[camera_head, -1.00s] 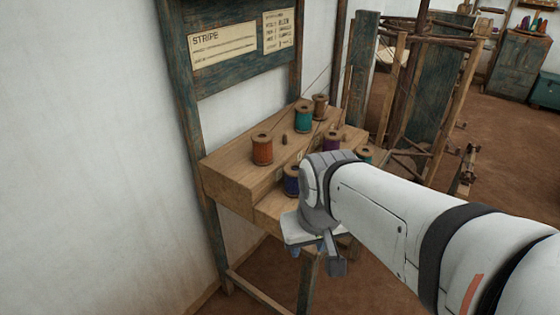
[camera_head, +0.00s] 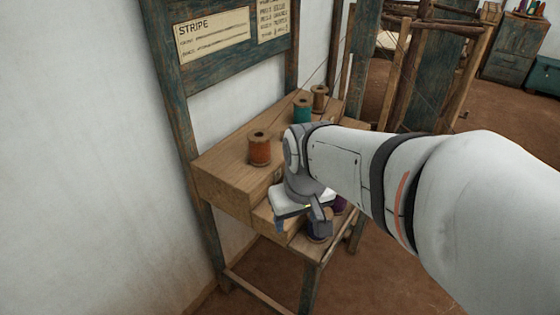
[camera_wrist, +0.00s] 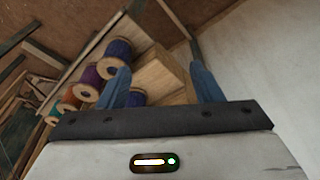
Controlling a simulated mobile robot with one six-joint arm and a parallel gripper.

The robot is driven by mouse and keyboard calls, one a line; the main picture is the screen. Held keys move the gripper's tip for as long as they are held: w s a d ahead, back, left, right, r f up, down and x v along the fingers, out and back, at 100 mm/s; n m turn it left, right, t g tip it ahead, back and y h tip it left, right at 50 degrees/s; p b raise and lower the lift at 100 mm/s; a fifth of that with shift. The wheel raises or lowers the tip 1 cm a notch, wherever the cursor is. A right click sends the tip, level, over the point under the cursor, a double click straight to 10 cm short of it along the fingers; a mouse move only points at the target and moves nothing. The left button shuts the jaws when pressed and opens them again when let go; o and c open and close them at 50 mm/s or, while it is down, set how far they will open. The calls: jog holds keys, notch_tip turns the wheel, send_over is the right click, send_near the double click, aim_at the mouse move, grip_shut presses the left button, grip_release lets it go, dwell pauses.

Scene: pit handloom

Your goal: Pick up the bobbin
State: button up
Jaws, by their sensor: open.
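Several thread bobbins stand on a stepped wooden rack; which one the task means is not marked. On the upper step are an orange bobbin (camera_head: 260,148), a teal bobbin (camera_head: 302,111) and a brown bobbin (camera_head: 320,97). A dark blue bobbin (camera_head: 319,230) shows partly behind my gripper (camera_head: 299,222) at the lower step. In the wrist view, my gripper (camera_wrist: 161,80) has its two blue fingers apart, with nothing held.
The wooden rack (camera_head: 228,190) stands on legs against a white wall (camera_head: 80,160). A framed board with a STRIPE card (camera_head: 213,36) rises behind it. Loom posts (camera_head: 435,75) stand behind my arm. Bare brown floor lies at the right.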

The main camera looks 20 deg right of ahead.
jog(key=o, duration=0.4)
jog(key=shift+n+g, duration=0.5)
jog(key=shift+g, duration=0.2)
jog(key=w+d+f, duration=0.1)
jog(key=w, duration=0.1)
jog(key=w+d+f, duration=0.4)
jog(key=shift+w+d+f, duration=0.15)
jog(key=shift+w+f, duration=0.05)
jog(key=shift+w, duration=0.15)
jog(key=shift+o, duration=1.2)
jog(key=w+d+f, duration=0.3)
jog(key=d+f, duration=0.1)
jog(key=f, duration=0.1)
jog(key=shift+w+d+f+n+g, duration=0.15)
jog(key=shift+d+f+n+g, duration=0.05)
jog(key=shift+d+n+g, duration=0.2)
jog(key=shift+w+d+f, duration=0.1)
jog(key=shift+d+f, duration=0.1)
jog(key=shift+f, duration=1.9)
jog(key=shift+d+f, duration=0.2)
jog(key=shift+f, duration=1.85)
